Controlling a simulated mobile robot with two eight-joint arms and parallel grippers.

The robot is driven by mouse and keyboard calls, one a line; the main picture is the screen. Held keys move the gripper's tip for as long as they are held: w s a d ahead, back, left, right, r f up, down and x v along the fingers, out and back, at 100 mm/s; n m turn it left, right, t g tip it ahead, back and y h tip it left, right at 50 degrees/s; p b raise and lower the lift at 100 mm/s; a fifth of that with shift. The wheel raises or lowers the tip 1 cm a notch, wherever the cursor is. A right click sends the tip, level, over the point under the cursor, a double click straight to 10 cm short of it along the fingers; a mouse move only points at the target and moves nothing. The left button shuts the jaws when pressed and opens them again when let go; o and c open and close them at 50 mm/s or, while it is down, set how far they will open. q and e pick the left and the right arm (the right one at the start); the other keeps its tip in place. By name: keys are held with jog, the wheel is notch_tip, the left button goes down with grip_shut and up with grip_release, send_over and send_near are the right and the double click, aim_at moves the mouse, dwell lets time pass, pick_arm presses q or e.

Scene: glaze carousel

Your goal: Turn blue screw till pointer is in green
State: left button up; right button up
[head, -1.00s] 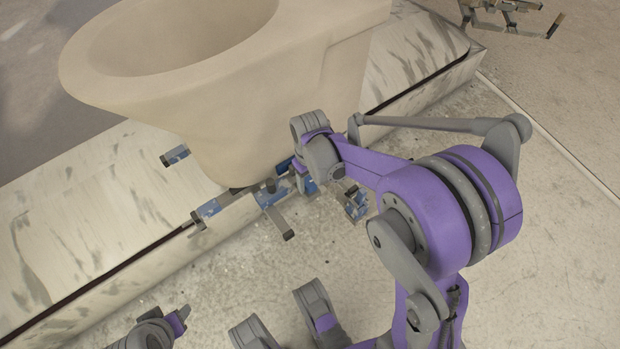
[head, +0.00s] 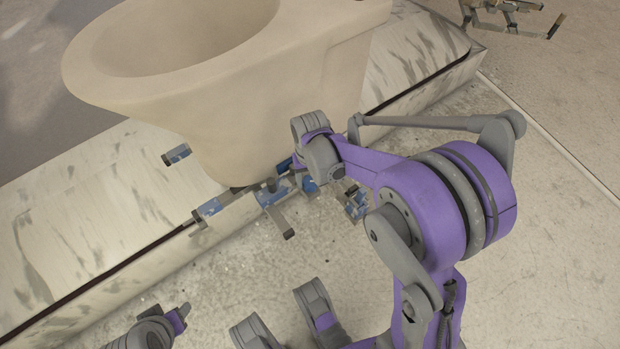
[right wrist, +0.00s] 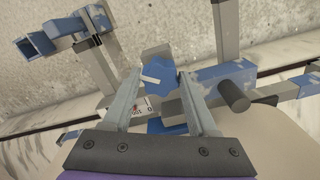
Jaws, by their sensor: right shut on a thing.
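In the right wrist view the blue screw (right wrist: 158,58) has a faceted head with a white mark. It sits between the two grey fingers of my right gripper (right wrist: 160,76), which is shut on it. Just below, a small pale scale (right wrist: 139,107) with printed figures and a reddish mark is partly hidden by the left finger. I cannot make out the pointer or a green zone. In the head view my right gripper (head: 297,170) reaches the blue and grey fittings under the beige vessel, and the screw is hidden there. Part of my left arm shows at the bottom left; its jaws are unclear.
The large beige vessel (head: 210,90) overhangs the fittings. Blue and grey brackets (head: 273,202) stick out around my gripper, with a dark peg (right wrist: 234,96) close by on the right. A marbled ledge (head: 75,205) runs behind. The speckled floor (head: 230,270) in front is mostly clear.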

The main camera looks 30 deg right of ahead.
aim_at(310, 181)
jog(key=o, duration=1.4)
notch_tip(310, 181, up, 11)
jog(key=p, duration=0.3)
jog(key=shift+f, duration=0.1)
